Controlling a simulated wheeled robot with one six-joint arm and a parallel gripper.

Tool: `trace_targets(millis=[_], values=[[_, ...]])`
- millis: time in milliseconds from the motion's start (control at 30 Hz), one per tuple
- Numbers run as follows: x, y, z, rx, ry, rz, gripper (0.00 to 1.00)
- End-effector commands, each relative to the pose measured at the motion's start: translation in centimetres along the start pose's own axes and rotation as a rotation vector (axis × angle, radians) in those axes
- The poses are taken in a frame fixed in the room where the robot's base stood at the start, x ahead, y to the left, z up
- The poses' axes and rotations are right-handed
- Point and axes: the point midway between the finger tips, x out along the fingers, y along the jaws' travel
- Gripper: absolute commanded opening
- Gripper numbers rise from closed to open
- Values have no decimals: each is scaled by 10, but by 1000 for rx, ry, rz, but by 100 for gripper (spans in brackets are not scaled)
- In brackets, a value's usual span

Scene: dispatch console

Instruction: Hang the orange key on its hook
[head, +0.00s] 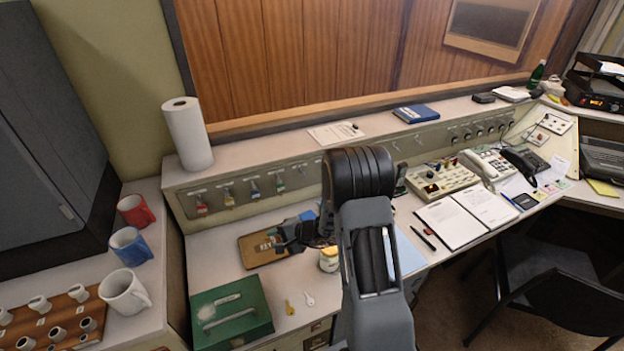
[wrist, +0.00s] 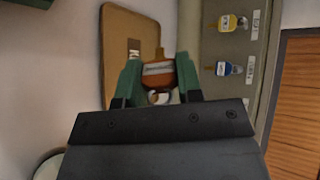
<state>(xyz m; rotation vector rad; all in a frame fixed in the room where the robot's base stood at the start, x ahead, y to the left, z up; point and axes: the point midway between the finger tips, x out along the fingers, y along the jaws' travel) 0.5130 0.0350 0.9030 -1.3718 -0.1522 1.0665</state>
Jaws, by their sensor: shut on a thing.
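The orange key's tag (wrist: 157,74), with a pale label, shows in the wrist view between the two green fingertips of my gripper (wrist: 160,82), which is shut on it. A metal ring shows at the near end of the tag. The hook panel (head: 185,204) behind carries red (head: 202,207), yellow (head: 228,197) and blue (head: 254,190) tagged keys, with more hooks to the right. The yellow (wrist: 229,23) and blue (wrist: 226,69) tags also hang in the wrist view.
A small tin (head: 329,262) stands right of my gripper. Mugs (head: 125,291) and a paper roll (head: 188,135) are at the left.

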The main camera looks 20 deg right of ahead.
Motion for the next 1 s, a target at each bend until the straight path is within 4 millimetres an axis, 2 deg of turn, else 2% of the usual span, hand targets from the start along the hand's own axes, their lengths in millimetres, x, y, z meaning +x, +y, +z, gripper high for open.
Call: trace_targets(millis=[33, 200, 400, 500, 700, 1000], values=[[-4, -13, -3, 25, 5, 69, 5], [-9, -12, -44, 242, 172, 230, 5], [-22, -16, -96, 602, 450, 252, 5], [-27, -20, -115, 758, 554, 234, 5], [-36, -29, -142, 995, 695, 181, 5], [-46, -44, -172, 1303, 841, 86, 5]])
